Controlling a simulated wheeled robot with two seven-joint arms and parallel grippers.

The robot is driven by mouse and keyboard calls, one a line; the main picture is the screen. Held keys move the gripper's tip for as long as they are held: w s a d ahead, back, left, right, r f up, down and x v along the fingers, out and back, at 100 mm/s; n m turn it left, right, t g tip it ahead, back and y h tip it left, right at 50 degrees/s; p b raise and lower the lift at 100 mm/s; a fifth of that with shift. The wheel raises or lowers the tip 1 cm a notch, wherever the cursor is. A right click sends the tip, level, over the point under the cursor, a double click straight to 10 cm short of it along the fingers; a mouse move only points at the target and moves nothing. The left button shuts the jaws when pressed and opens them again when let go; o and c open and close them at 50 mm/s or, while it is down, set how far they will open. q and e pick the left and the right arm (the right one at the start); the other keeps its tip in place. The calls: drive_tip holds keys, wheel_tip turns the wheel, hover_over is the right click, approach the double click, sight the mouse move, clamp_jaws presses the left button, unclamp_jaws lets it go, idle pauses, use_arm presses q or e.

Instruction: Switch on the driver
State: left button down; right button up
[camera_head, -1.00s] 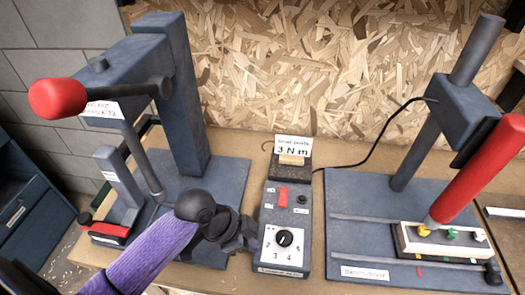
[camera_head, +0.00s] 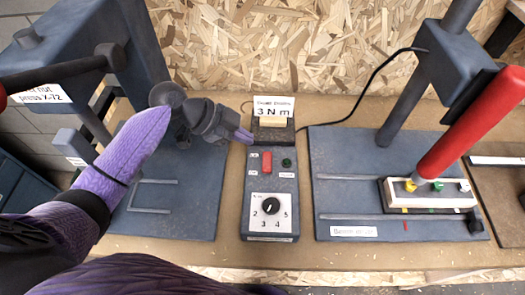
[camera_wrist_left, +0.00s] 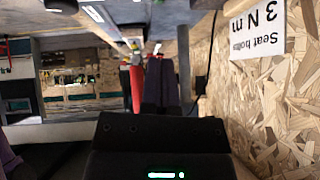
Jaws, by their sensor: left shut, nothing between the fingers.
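The dark driver control box (camera_head: 270,185) stands on the bench in the middle of the head view. On its upper face are a red switch (camera_head: 267,162) and a dark green lamp (camera_head: 287,162). A numbered dial (camera_head: 271,206) is below them, its exact setting too small to tell. My right gripper is not in view.
A card reading "3 N m" (camera_head: 274,107) stands behind the box. A dark press (camera_head: 145,40) rises at the left. The driver stand (camera_head: 402,150) is at the right, with a black cable. A pale block (camera_head: 430,195) holds coloured pieces. Chipboard closes off the back.

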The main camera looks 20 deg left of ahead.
use_arm(q)
hover_over(263, 159)
drive_tip(key=f, duration=0.4)
drive_tip(key=shift+s+d+f+b, duration=0.1)
drive_tip(key=shift+s+d+b, duration=0.1)
drive_tip(key=shift+s+b, duration=0.15)
drive_tip(key=f, duration=0.2)
drive_tip(key=shift+w+a+f+b, duration=0.15)
drive_tip(key=shift+w+f+b, duration=0.1)
drive_tip(key=shift+f+b, duration=0.1)
drive_tip(key=shift+w+a+f, duration=0.1)
drive_tip(key=shift+f, duration=0.35)
drive_tip(key=shift+f, duration=0.1)
